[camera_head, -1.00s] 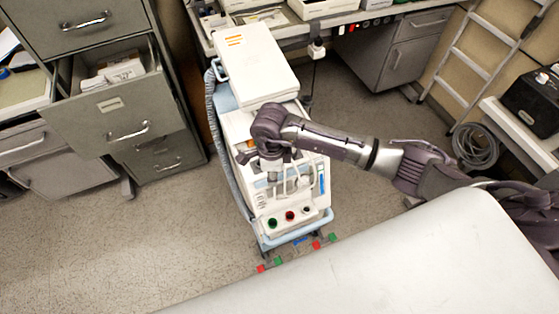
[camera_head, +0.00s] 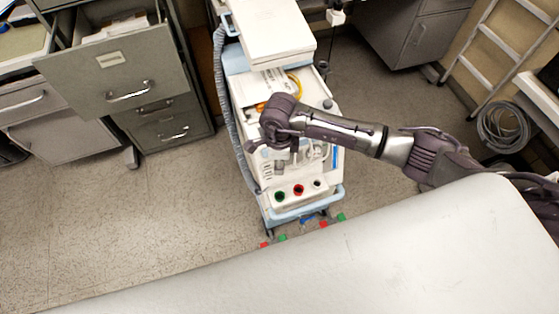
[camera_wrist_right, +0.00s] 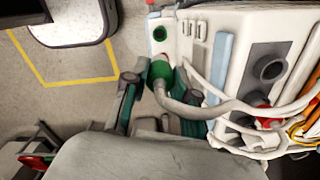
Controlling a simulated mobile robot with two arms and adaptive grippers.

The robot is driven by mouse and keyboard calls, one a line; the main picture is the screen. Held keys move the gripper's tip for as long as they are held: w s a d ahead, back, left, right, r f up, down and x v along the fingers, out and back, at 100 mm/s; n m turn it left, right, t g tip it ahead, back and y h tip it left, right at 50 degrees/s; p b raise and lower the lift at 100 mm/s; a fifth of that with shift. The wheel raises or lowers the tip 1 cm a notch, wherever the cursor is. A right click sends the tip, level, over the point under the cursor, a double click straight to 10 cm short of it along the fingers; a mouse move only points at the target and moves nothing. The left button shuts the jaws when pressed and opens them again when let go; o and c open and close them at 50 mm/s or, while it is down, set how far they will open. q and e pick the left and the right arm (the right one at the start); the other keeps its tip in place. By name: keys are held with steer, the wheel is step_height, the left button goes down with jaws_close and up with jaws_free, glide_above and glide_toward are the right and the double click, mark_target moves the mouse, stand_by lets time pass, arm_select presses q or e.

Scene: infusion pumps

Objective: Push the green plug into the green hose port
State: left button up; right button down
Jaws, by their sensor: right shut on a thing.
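The green plug (camera_wrist_right: 160,74) is on the end of a grey hose in the right wrist view. My right gripper (camera_wrist_right: 158,88) is shut on it, one finger on either side. The plug is hard to make out there. My left gripper is not in view.
The white pump cart (camera_head: 262,172) stands on open floor. A red plug (camera_wrist_right: 262,113) and looping hoses lie at right in the wrist view. A grey-white surface (camera_head: 330,260) spans the foreground.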

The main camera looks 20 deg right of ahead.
step_height(320, 180, down, 16)
steer(key=b, duration=1.3)
steer(key=shift+f, duration=0.1)
steer(key=shift+f+b, duration=0.4)
steer(key=shift+b, duration=0.15)
steer(key=shift+f, duration=0.1)
steer(key=shift+f, duration=0.1)
steer(key=shift+f+b, duration=0.2)
steer(key=shift+b, duration=0.2)
steer(key=shift+f, duration=0.25)
steer(key=shift+f+b, duration=0.2)
steer(key=shift+b, duration=0.15)
steer(key=shift+f+b, duration=0.3)
